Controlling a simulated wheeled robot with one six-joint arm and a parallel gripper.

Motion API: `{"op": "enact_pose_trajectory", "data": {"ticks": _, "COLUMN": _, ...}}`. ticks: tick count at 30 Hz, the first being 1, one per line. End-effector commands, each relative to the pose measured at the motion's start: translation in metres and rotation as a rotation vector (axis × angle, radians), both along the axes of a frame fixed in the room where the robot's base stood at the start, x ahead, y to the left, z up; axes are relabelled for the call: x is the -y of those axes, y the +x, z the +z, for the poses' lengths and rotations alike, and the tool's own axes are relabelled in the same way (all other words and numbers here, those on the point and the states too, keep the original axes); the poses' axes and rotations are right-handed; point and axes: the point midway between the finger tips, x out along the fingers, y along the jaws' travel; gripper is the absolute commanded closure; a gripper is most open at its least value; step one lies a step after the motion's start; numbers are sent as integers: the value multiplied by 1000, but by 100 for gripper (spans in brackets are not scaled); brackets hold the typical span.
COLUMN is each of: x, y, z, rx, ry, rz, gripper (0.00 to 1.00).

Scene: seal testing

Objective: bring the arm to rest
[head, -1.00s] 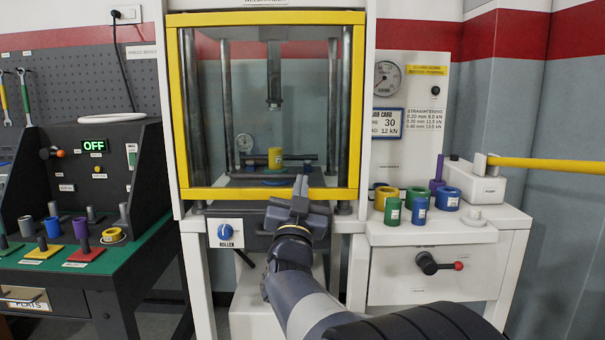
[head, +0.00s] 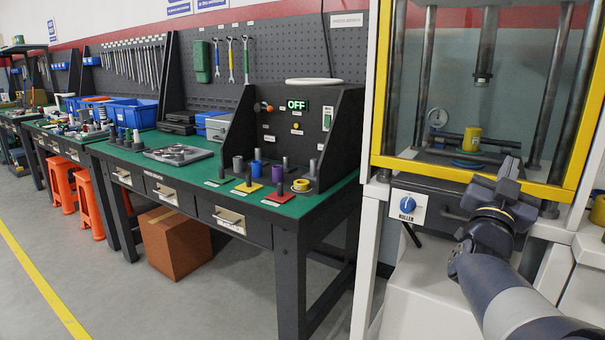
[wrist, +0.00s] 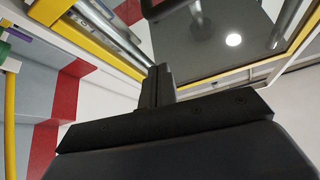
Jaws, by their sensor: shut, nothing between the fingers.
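My gripper (head: 508,176) is in front of the lower part of the yellow-framed press (head: 458,172), at the right of the head view. Its fingers point up and toward the press, and they are shut with nothing held. In the wrist view the closed fingers (wrist: 156,88) stand upright in the middle, below the yellow frame (wrist: 105,45). My arm comes in from the lower right. A yellow cylinder (head: 472,138) stands inside the press, behind the gripper and apart from it.
The green-topped bench (head: 250,214) stands left of the press with a black control box (head: 290,135) reading OFF. Several coloured parts stand on pegs there. A cardboard box (head: 175,243) is under the bench. The floor (head: 110,285) at the left front is clear.

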Motion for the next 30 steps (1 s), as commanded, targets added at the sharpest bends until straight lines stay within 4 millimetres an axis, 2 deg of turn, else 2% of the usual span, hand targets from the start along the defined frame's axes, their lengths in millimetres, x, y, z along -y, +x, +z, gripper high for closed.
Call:
{"op": "enact_pose_trajectory", "data": {"ticks": 12, "x": 37, "y": 43, "z": 30, "rx": 0, "ry": 0, "rz": -1, "gripper": 100}}
{"op": "enact_pose_trajectory", "data": {"ticks": 14, "x": 35, "y": 45, "z": 13, "rx": -6, "ry": 2, "rz": -1, "gripper": 100}}
{"op": "enact_pose_trajectory", "data": {"ticks": 18, "x": 32, "y": 48, "z": 0, "rx": -6, "ry": 2, "rz": -2, "gripper": 100}}
{"op": "enact_pose_trajectory", "data": {"ticks": 30, "x": 30, "y": 49, "z": -9, "rx": -11, "ry": 4, "rz": -3, "gripper": 100}}
